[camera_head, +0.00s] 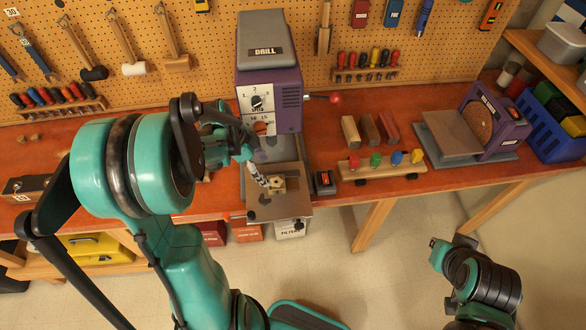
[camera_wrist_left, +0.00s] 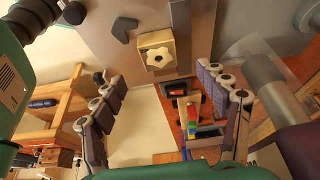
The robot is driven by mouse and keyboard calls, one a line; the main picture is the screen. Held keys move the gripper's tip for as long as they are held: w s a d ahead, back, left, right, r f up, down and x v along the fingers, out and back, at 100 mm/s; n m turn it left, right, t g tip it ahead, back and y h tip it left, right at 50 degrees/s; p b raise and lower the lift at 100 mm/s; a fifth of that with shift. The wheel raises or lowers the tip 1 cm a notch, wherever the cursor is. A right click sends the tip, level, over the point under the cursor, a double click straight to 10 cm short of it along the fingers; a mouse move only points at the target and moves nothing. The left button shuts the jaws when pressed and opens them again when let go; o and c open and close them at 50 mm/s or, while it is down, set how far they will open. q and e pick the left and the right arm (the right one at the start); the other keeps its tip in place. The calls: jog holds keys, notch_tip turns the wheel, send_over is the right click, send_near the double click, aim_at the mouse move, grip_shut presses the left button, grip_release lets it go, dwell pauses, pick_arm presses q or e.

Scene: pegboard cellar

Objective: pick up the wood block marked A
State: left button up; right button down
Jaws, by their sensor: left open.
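A small pale wood block (camera_head: 277,186) sits on the drill press's grey table; no letter A is readable on it. In the left wrist view the block (camera_wrist_left: 148,40) lies beyond my fingertips, with a pale star-shaped piece on its near side. My left gripper (camera_head: 254,160) is close to it, just up and left in the head view, partly hidden by my arm. In the left wrist view the gripper (camera_wrist_left: 162,78) is open, its fingers apart with nothing between them. Three more wood blocks (camera_head: 369,130) stand on the bench to the right, their faces unreadable.
The purple drill press (camera_head: 284,92) rises close behind my left gripper. A small dark box (camera_head: 325,182) and a wooden pegged cart (camera_head: 381,166) are to its right. A disc sander (camera_head: 493,122) and blue crate (camera_head: 553,123) stand farther right.

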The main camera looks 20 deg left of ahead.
aim_at(274, 182)
pick_arm(q)
jog(key=b+x, duration=0.1)
jog(key=x, duration=0.6)
jog(key=shift+a+f+b, duration=0.1)
jog(key=shift+f+b, duration=0.2)
jog(key=shift+f, duration=0.05)
jog(key=shift+s, duration=0.1)
jog(key=c, duration=1.3)
